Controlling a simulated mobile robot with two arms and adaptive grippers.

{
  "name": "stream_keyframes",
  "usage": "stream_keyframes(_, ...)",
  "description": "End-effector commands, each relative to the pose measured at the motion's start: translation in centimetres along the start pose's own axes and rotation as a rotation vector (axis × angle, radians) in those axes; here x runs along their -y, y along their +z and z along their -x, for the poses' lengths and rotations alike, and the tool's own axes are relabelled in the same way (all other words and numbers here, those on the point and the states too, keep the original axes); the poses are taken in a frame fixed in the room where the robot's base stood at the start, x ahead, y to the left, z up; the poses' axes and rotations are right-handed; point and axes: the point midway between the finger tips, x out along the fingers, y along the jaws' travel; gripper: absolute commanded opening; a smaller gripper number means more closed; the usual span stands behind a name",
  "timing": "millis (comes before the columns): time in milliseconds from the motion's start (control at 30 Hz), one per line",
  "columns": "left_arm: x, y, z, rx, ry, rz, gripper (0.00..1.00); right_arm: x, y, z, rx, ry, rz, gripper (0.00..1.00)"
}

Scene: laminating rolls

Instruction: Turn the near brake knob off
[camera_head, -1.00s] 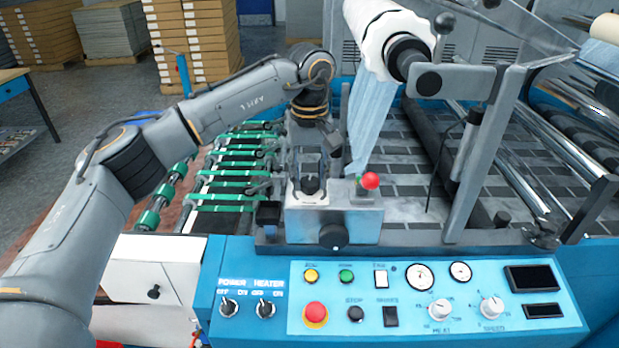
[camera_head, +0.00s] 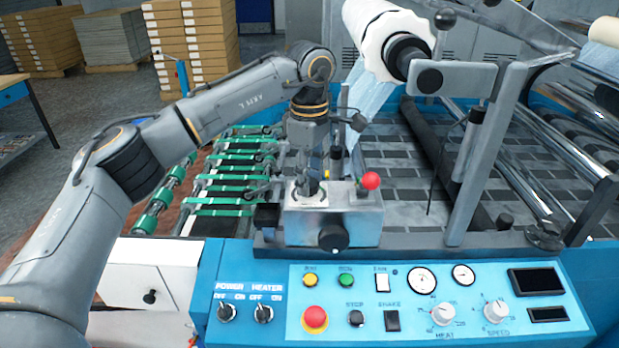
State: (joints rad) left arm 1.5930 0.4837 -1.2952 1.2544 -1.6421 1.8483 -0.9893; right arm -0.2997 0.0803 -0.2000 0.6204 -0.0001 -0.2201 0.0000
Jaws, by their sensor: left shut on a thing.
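A silver metal box (camera_head: 305,224) stands behind the blue control panel. A white round dial plate with a small dark knob, which looks like the near brake knob, is on its top left. My left gripper (camera_head: 307,187) points straight down over this plate. Its fingers are seen edge-on, shut on the dark knob, and they hide most of it, so its pointer direction cannot be read. A larger black knob (camera_head: 333,237) is on the box's front face, apart from the gripper. My right gripper is not in view.
A red ball-topped lever (camera_head: 370,181) rises just right of my left gripper. A film roll (camera_head: 372,32) and a metal bracket (camera_head: 484,150) stand behind and to the right. The blue panel (camera_head: 400,285) with switches and dials lies in front. Green rollers (camera_head: 228,188) are at left.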

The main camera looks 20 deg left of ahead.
Motion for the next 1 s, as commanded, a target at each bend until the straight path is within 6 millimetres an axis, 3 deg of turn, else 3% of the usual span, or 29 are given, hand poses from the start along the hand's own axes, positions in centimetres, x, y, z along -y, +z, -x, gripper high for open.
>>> stream_keyframes(1000, -0.1, -0.1, 0.0, -0.002, 0.002, 0.967, 0.07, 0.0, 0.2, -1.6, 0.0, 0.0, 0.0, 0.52)
